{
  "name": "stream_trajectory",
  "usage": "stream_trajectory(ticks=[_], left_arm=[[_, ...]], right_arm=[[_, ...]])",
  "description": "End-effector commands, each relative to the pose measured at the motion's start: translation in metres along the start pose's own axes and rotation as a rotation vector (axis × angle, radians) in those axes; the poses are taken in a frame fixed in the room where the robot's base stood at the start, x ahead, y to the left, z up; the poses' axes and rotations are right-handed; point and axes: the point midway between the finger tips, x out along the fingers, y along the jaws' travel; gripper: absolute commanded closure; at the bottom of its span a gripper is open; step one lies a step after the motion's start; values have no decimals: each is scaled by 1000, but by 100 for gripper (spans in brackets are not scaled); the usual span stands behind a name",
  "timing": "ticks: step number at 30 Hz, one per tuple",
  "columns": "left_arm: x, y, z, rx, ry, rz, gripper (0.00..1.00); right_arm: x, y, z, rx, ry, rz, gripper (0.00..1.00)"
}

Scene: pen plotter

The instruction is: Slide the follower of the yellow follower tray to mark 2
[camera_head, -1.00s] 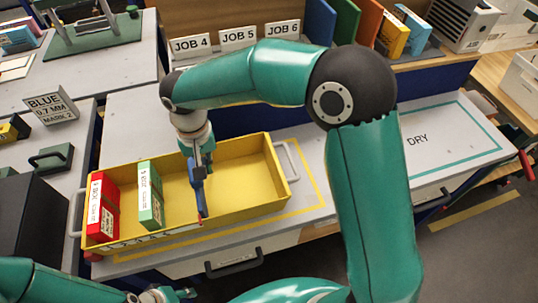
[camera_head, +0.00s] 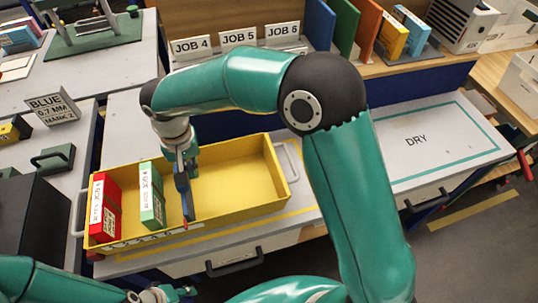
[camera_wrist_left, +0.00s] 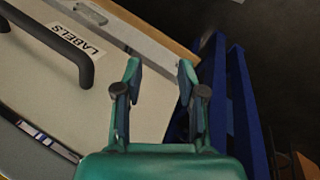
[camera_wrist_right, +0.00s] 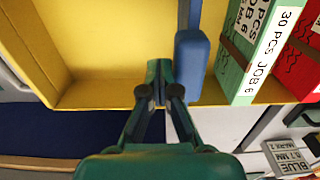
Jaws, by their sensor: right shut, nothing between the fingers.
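The yellow tray (camera_head: 240,190) stands on the bench with a red box (camera_head: 105,210) at its left end and a green box (camera_head: 151,195) beside it. The blue follower (camera_head: 184,197) stands upright across the tray, a small gap right of the green box. My right gripper (camera_head: 181,172) is shut and empty, reaching down into the tray at the follower's right side. In the right wrist view the follower (camera_wrist_right: 190,58) lies right against its fingers (camera_wrist_right: 160,88). Marks on the tray's front are too small to read. My left gripper (camera_wrist_left: 158,75) is open and empty.
A sign (camera_head: 51,107) reads BLUE 0.7 MM MARK 2. JOB 4, JOB 5 and JOB 6 signs stand on a ledge behind. The tray's right part is empty. The DRY area (camera_head: 430,140) is clear. A LABELS drawer handle (camera_wrist_left: 55,42) is near my left gripper.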

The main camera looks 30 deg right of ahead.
Motion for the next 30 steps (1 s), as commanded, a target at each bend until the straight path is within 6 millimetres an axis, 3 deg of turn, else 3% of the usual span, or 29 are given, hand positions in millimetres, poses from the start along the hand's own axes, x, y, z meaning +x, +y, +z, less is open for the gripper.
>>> stream_trajectory(ticks=[17, 30], left_arm=[[-2, 1, 0, 0, 0, 0, 60], [-8, 3, 0, 0, 0, 0, 60]], right_arm=[[0, -7, 0, -1, 1, -3, 100], [-1, -24, 0, -1, 1, -3, 100]])
